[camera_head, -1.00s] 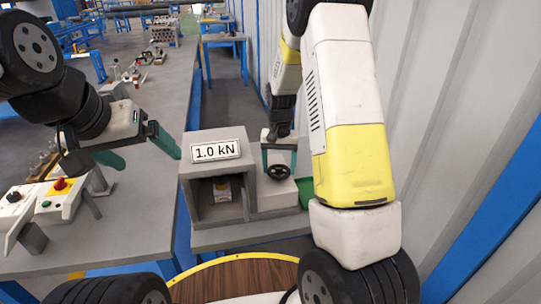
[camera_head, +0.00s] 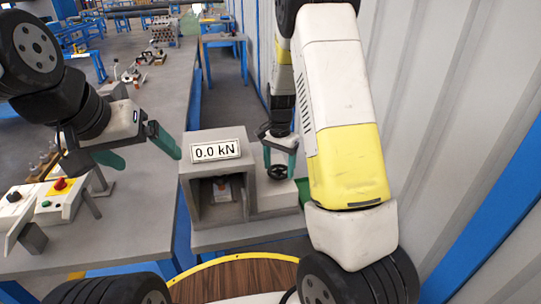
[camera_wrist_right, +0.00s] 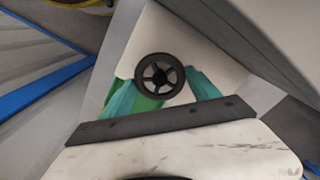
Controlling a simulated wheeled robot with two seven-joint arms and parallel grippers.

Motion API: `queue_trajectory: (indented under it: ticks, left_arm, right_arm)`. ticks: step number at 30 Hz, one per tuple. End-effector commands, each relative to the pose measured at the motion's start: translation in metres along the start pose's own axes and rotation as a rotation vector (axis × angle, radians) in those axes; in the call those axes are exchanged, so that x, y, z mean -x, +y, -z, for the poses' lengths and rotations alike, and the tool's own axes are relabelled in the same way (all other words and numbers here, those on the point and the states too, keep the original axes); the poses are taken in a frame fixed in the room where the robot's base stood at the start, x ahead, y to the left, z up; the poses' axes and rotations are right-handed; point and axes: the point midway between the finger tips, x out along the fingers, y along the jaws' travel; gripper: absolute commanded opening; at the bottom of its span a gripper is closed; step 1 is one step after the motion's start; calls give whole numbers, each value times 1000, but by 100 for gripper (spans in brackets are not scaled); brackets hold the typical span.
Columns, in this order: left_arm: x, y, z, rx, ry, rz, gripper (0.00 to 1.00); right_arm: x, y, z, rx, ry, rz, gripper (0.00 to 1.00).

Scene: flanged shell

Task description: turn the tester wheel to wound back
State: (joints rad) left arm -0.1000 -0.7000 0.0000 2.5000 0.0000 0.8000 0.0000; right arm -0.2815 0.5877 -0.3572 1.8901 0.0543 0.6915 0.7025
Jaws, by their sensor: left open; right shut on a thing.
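The tester (camera_head: 198,206) is a grey box with an open front, and its display (camera_head: 216,151) reads 0.0 kN. A part with a reddish top (camera_head: 222,190) sits inside the opening, partly in shadow. The black spoked tester wheel (camera_head: 277,172) is on the block at the box's right side. My right gripper (camera_head: 280,165) is shut on the wheel, with a green finger on each side. The right wrist view shows the wheel (camera_wrist_right: 160,76) between the green fingers (camera_wrist_right: 162,95). My left gripper (camera_head: 150,162) is open and empty, left of the tester above the grey table.
A control box with a red button (camera_head: 60,184) stands on the grey table (camera_head: 130,235) at the left. A corrugated wall (camera_head: 440,110) closes off the right side. The table's middle is mostly clear.

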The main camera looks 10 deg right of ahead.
Motion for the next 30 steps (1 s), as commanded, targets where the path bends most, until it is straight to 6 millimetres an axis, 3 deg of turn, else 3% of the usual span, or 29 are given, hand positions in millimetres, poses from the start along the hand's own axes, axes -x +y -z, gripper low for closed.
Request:
queue_trajectory:
  ticks: [9, 10, 12, 13, 23, 30]
  left_arm:
    - [0, 0, 0, 0, 0, 0, 92]
    - [0, 0, 0, 0, 0, 0, 92]
    - [0, 0, 0, 0, 0, 0, 92]
    - [0, 0, 0, 0, 0, 0, 92]
    - [0, 0, 0, 0, 0, 0, 92]
    - [0, 0, 0, 0, 0, 0, 92]
  right_arm:
    - [2, -1, 2, -7, 4, 5, 30]
    - [2, -1, 2, -6, 4, 5, 76]
    - [1, -1, 1, -6, 3, 4, 90]
    - [1, -1, 1, -5, 3, 4, 92]
    - [3, 0, 0, -3, 1, 2, 92]
    - [37, -1, 1, -3, 3, 5, 92]
